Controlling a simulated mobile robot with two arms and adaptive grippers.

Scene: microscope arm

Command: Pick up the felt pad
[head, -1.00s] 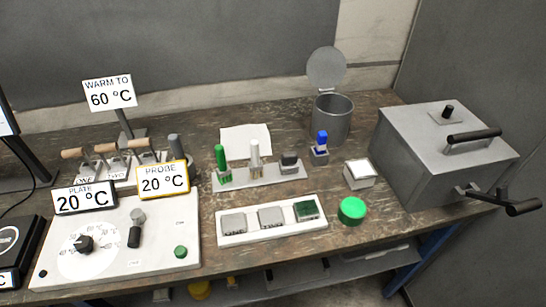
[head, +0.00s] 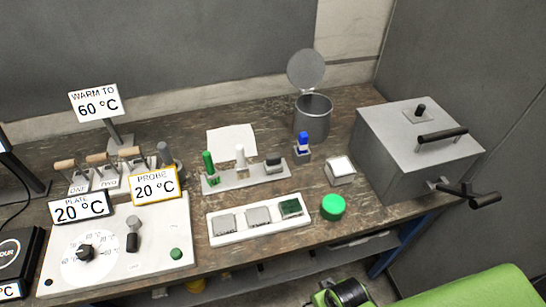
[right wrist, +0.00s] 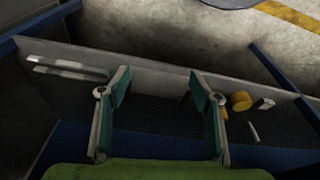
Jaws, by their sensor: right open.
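A small dark grey block (head: 273,161) sits at the right end of the light rack; it may be the felt pad, but I cannot tell for sure. The rack (head: 228,182) also holds a green stick (head: 208,163) and a white stick (head: 240,157). A white tray (head: 267,231) in front carries two grey squares and a dark green square (head: 291,207). My right gripper (right wrist: 160,77) is open and empty in the right wrist view, low by the bench's shelf and away from these objects. My left gripper is not in view.
A grey box with black handles (head: 420,150) stands at the right. A lidded metal can (head: 313,118) is behind a blue-topped piece (head: 303,143). A green button (head: 333,207) and white-topped block (head: 340,170) lie nearby. A control panel (head: 120,250) fills the left.

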